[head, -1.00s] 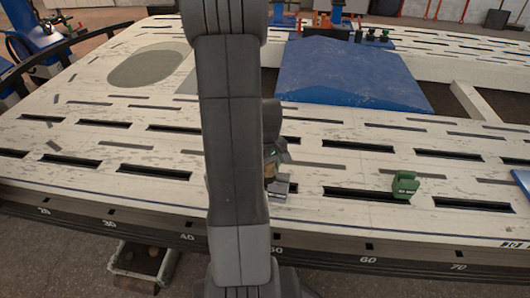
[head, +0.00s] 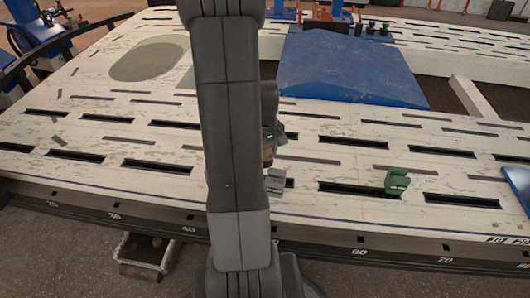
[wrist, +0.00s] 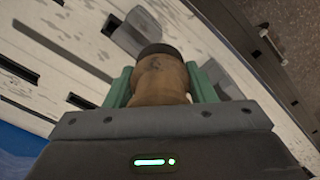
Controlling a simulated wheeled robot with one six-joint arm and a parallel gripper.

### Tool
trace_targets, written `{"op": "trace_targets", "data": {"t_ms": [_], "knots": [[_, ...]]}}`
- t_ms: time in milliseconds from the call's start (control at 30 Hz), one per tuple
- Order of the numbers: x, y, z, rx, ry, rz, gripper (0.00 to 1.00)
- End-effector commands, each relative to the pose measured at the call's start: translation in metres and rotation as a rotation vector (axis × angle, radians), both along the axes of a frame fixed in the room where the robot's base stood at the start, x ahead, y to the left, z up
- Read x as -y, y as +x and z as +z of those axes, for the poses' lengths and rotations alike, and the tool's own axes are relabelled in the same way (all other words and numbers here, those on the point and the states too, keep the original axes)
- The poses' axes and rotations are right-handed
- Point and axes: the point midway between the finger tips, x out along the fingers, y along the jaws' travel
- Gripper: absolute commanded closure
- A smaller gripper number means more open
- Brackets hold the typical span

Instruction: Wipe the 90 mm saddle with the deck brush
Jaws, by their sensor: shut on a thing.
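In the head view my gripper (head: 269,148) is mostly hidden behind my arm, low over the near part of the bench. In the wrist view its green fingers (wrist: 157,88) are shut on a brown, rounded handle (wrist: 160,78) with a dark end, which I take as the deck brush. Its bristles are hidden. A small grey block (head: 276,181) sits on the bench just below the gripper; whether they touch is unclear. A green block (head: 397,181) with a small label stands to the right. The label is too small to read, so I cannot tell which block is the 90 mm saddle.
The pale slotted bench top (head: 120,118) has a numbered front edge. A blue sloped block (head: 350,68) lies behind, beside an opening. A blue piece (head: 517,186) is at the right edge. A bin (head: 147,254) stands on the floor in front. The bench's left part is clear.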

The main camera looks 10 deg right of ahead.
Motion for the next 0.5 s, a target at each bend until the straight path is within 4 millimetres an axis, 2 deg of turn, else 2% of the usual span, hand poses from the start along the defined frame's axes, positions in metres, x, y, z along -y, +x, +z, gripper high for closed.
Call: {"op": "trace_targets", "data": {"t_ms": [500], "knots": [[-0.0021, 0.0015, 0.0054, -0.004, 0.000, 0.000, 0.80]]}}
